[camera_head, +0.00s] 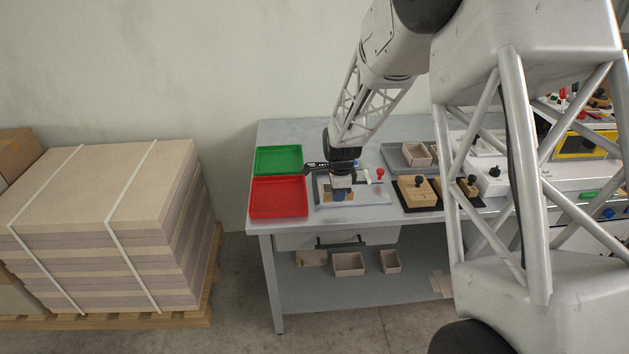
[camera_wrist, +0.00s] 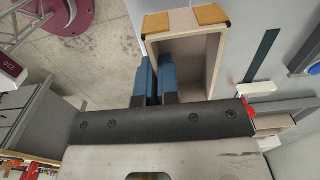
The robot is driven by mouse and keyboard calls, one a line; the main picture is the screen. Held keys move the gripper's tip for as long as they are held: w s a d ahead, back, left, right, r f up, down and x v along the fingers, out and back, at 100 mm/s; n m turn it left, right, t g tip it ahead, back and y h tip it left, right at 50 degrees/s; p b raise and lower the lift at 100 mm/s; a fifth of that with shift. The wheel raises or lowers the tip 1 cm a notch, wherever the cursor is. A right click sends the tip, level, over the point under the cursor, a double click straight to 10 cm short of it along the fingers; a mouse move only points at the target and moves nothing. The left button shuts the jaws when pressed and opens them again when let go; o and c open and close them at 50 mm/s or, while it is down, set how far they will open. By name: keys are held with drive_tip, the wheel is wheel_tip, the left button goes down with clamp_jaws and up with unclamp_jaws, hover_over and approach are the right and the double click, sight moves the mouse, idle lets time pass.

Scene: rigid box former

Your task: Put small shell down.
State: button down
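The small shell (camera_wrist: 214,65) is an open, light-tan box with brown patches at two corners, seen from above in the wrist view. My gripper (camera_wrist: 159,78) has blue fingertips, one on each side of the shell's left wall, and appears shut on that wall. In the head view my gripper (camera_head: 340,190) points down over a grey plate-like fixture (camera_head: 322,193) on the bench. Brown surfaces show around the fingertips there, but my gripper hides part of them. I cannot tell whether the shell touches the surface below it.
An empty red tray (camera_head: 278,211) and green tray (camera_head: 264,172) lie left on the bench (camera_head: 300,130). A grey tray (camera_head: 393,158) with shells is behind right. A wooden block with a black knob (camera_head: 417,191) stands right. More boxes (camera_head: 349,271) sit on the lower shelf.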

drive_tip(key=w+a, duration=0.8)
drive_tip(key=a, duration=0.1)
drive_tip(key=w+a, duration=0.4)
drive_tip(key=shift+a+f, duration=0.1)
drive_tip(key=shift+a, duration=0.3)
drive_tip(key=shift+w+a, duration=0.5)
drive_tip(key=shift+a, duration=0.2)
hover_over(279, 166)
drive_tip(key=shift+f, duration=0.8)
drive_tip(key=shift+f, duration=0.1)
drive_tip(key=shift+f, duration=1.6)
drive_tip(key=shift+f, duration=0.15)
